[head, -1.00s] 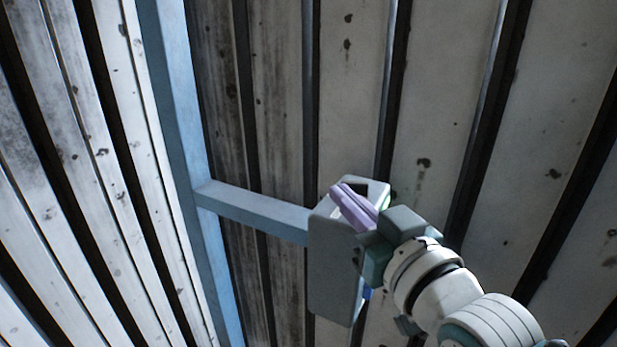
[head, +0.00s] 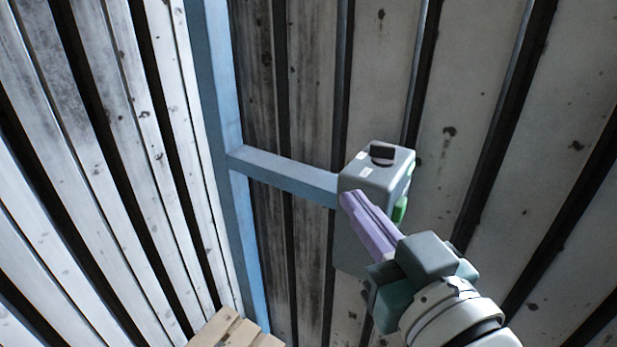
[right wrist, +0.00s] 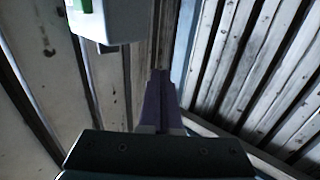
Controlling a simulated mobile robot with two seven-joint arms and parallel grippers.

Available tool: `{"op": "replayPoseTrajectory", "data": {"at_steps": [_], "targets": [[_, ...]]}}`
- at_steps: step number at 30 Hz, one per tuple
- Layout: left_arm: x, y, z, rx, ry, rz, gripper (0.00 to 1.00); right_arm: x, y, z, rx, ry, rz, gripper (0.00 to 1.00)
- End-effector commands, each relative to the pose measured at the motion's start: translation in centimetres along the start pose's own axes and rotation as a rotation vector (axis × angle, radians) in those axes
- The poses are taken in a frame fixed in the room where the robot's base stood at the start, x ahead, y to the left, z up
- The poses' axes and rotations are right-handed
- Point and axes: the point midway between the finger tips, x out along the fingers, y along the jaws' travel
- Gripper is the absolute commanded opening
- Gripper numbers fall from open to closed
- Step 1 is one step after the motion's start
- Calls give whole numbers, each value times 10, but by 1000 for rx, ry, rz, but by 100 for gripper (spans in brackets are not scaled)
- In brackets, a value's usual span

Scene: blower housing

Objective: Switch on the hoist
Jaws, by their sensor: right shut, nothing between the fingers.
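A grey control box (head: 375,173) is fixed at the end of a blue crossbar (head: 285,174). Its top carries a black part (head: 382,153) and a small white label (head: 366,171). A green part (head: 400,209) sits on its right side. My right gripper (head: 347,196) has its lilac fingers shut and empty, in front of the box, hiding some of its front; I cannot tell whether they touch it. In the right wrist view the box (right wrist: 112,22) is at upper left with its green part (right wrist: 84,5), and the fingertips (right wrist: 160,76) appear apart from it. My left gripper is out of view.
A blue upright post (head: 222,130) bears the crossbar. Ribbed, stained metal walls stand behind the box and at the left. A wooden slatted thing (head: 232,331) shows at the bottom edge. The space left of the box, below the crossbar, looks free.

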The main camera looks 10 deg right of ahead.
Motion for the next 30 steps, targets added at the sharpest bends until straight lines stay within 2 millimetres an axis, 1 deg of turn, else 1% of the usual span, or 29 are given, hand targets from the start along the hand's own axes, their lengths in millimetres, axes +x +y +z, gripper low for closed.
{"op": "replayPoseTrajectory", "data": {"at_steps": [1,3,6,20,23,26,29,30], "targets": [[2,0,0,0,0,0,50,-7,-5,1,3,-1,0,0],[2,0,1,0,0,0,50,-14,-10,1,2,0,-1,0],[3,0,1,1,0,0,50,-19,-14,0,1,1,0,0],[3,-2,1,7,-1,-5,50,-22,-15,2,-2,-17,-1,0],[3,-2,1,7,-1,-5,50,-25,-11,10,-7,-94,-7,0],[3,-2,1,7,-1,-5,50,-35,-4,25,-12,-242,-16,0],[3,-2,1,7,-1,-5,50,-55,5,43,-20,-433,-25,0],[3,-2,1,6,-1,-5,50,-66,8,48,-21,-510,-27,0]]}}
